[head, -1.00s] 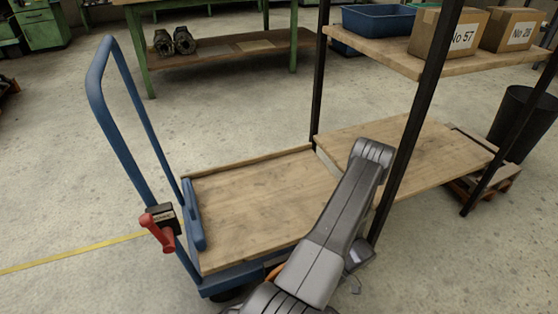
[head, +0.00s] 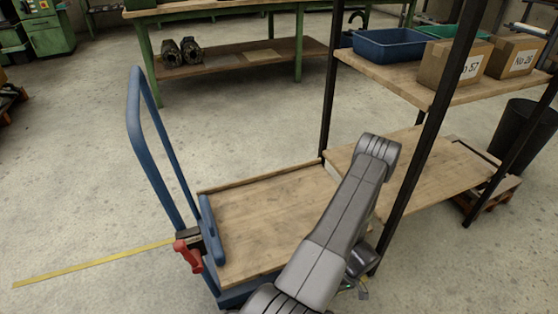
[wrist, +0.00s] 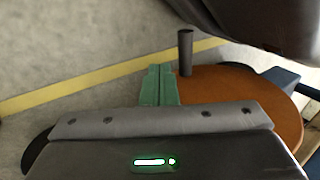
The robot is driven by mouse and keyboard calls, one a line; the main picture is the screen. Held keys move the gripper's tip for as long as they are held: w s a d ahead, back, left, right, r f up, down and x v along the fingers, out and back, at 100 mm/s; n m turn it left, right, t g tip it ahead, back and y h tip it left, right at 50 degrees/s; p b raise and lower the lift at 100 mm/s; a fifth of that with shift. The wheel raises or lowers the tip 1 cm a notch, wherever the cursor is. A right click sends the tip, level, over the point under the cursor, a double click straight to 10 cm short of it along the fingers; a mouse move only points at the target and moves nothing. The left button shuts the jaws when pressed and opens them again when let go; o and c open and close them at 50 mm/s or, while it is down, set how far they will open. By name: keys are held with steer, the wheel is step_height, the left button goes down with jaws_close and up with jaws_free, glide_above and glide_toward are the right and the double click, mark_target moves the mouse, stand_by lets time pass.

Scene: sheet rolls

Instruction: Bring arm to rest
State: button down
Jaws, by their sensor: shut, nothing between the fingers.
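My arm rises from the bottom of the head view, bends at an elbow in front of the rack post and folds back down. My gripper (wrist: 159,85) shows in the wrist view with its two green fingers together and nothing between them. It points down over the floor and the edge of an orange-brown round surface. In the head view the arm hides most of the gripper; only a part of the wrist with a small green light shows beside the arm at the lower right.
A flat cart (head: 270,215) with a blue handle (head: 134,120) and a red clamp (head: 189,256) stands at left. A black bin (head: 525,135) stands at right. Floor at left is free.

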step_height(320, 180, up, 3)
steer(key=t+h+p, duration=0.1)
steer(key=h, duration=0.1)
steer(key=t+h+p, duration=0.1)
steer(key=h, duration=0.1)
steer(key=shift+a+r+h, duration=0.1)
steer(key=shift+r+h, duration=0.1)
steer(key=shift+h, duration=0.2)
steer(key=shift+r, duration=0.1)
stand_by(0.3)
